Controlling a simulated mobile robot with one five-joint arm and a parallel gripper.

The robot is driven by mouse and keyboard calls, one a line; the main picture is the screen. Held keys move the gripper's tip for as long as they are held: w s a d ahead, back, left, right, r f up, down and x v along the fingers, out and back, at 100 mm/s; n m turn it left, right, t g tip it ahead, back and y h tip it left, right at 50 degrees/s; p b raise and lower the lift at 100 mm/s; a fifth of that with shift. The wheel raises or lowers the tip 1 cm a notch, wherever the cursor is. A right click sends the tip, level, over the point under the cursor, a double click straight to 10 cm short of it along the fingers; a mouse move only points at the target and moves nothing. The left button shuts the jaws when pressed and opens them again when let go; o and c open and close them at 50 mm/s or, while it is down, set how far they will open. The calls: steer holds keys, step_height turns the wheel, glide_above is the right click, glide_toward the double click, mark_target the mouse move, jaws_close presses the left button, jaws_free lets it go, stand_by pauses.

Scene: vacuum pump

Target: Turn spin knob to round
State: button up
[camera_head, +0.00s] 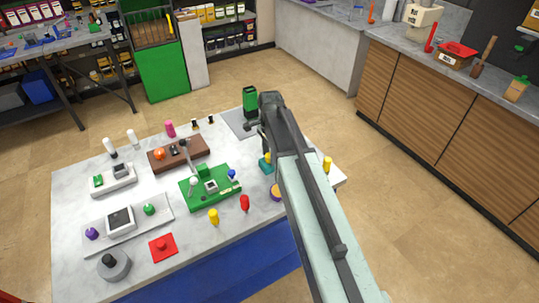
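I cannot tell for sure which part is the spin knob. A green upright block (250,101) stands at the back right of the white table, by a grey plate (236,123). A grey round device with a dark top knob (110,266) stands at the front left corner. A green board (211,188) with a grey box, a lever and a blue knob (231,174) lies mid-table. My gripper (256,131) is over the back right of the table, beside the green block. My arm hides part of that area, and the finger opening is not clear.
The white table (70,205) also bears a brown board (162,163), a grey panel with a screen (102,236), a red square button (162,249) and small coloured pegs. A wooden counter (440,110) stands at the right. Open floor (400,190) lies between.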

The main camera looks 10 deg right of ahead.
steer(key=shift+o, duration=0.2)
step_height(320, 180, up, 8)
steer(key=p, duration=0.8)
steer(key=shift+f, duration=0.1)
steer(key=s+f+n+b, duration=0.2)
steer(key=s+n, duration=0.2)
steer(key=s, duration=0.1)
steer(key=s+f+n+b, duration=0.2)
steer(key=s+n+b, duration=0.1)
steer(key=s+n, duration=0.1)
steer(key=s+f+n+b, duration=0.2)
steer(key=s+f+n, duration=0.1)
steer(key=s+n, duration=0.2)
steer(key=shift+s+f+n, duration=0.1)
steer(key=shift+s+n, duration=0.2)
steer(key=shift+n, duration=0.3)
steer(key=shift+a, duration=0.1)
